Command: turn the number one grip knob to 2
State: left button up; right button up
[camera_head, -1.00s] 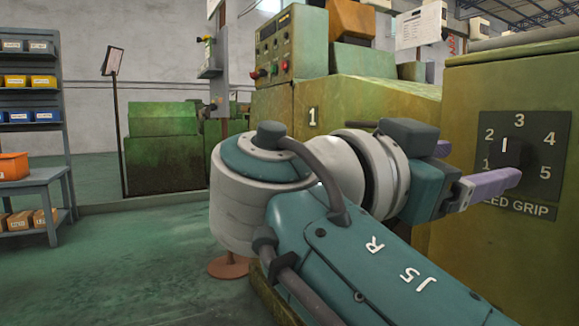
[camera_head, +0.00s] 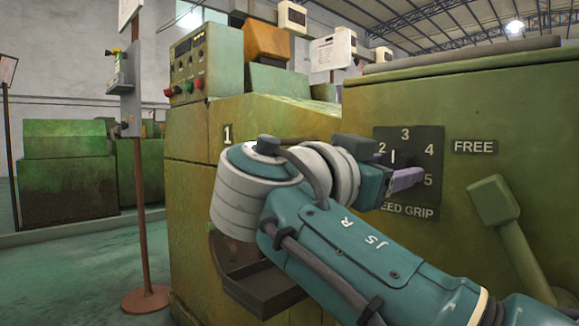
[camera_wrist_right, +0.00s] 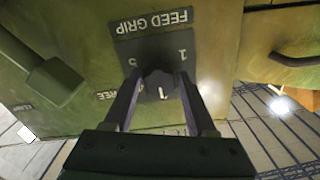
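The feed grip dial is a dark plate (camera_head: 419,140) with numbers 1 to 5 on the green machine; the 1 is hidden by my arm in the head view. Its dark knob shows in the right wrist view (camera_wrist_right: 158,84), where the plate (camera_wrist_right: 122,48) appears upside down. The knob's white mark points roughly toward the 3 side. My right gripper (camera_head: 420,177) is at the dial. In the wrist view its fingers (camera_wrist_right: 158,80) stand apart on either side of the knob, with small gaps seeming to show. My left gripper is out of view.
A green lever (camera_head: 508,225) stands right of the dial, below the FREE label (camera_head: 474,147). A control panel (camera_head: 188,68) with buttons and a machine front marked 1 (camera_head: 227,134) are on the left. A thin stand (camera_head: 142,220) rises from the floor there.

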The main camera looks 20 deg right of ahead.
grip_shut()
jog(key=shift+n, duration=0.4)
jog(key=n+p, duration=0.3)
jog(key=n, duration=0.2)
jog(key=shift+s+r+n, duration=0.1)
jog(key=shift+r+n, duration=0.05)
jog(key=shift+n, duration=0.15)
jog(key=n+p, duration=0.3)
jog(key=n, duration=0.2)
jog(key=shift+d, duration=0.1)
jog(key=shift+n, duration=0.4)
jog(key=shift+o, duration=1.9)
grip_release()
jog(key=shift+s, duration=0.1)
